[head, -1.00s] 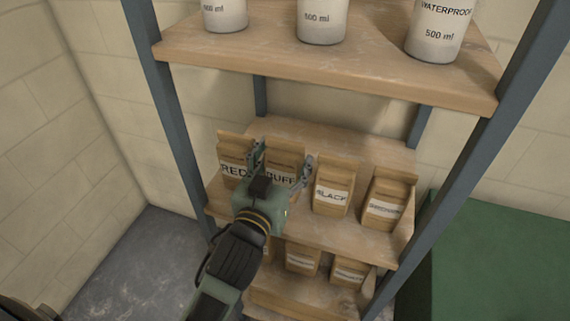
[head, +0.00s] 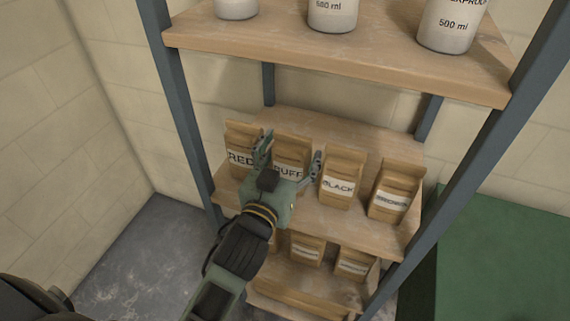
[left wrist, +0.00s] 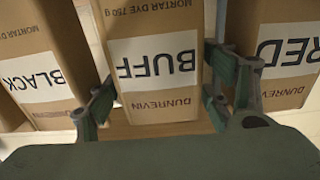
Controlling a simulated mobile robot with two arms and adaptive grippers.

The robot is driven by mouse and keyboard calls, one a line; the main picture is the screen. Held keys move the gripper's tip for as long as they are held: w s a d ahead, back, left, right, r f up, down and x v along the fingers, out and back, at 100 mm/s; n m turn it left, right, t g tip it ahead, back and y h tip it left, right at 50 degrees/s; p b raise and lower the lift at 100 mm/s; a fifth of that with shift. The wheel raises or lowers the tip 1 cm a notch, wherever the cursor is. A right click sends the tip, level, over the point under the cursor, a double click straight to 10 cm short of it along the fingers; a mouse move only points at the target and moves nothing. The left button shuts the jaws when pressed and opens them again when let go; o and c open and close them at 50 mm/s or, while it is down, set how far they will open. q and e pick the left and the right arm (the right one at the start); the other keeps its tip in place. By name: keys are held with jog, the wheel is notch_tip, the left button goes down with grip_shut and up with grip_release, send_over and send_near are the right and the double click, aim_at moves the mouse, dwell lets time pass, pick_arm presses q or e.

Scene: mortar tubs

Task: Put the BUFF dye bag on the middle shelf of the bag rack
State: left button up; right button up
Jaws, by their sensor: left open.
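The BUFF dye bag (head: 291,146) is a brown paper bag with a white label. It stands upright on a wooden shelf (head: 325,218) of a rack with blue-grey posts, between the RED bag (head: 243,143) and the BLACK bag (head: 342,168). My left gripper (head: 291,158) is open in front of it, one finger on each side. In the left wrist view the BUFF bag (left wrist: 157,72) appears upside down between the open fingers (left wrist: 165,88). I cannot tell whether they touch it. The bag's lower part is partly hidden by my gripper. My right gripper is not in view.
A BROWN-looking bag (head: 395,188) stands at the shelf's right end. White 500 ml containers (head: 333,14) stand on the shelf above (head: 330,62). More bags (head: 306,248) sit on the shelf below. A green surface (head: 500,260) is at the right.

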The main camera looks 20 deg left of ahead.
pick_arm(q)
jog(key=s, duration=1.2)
jog(key=shift+a, duration=0.2)
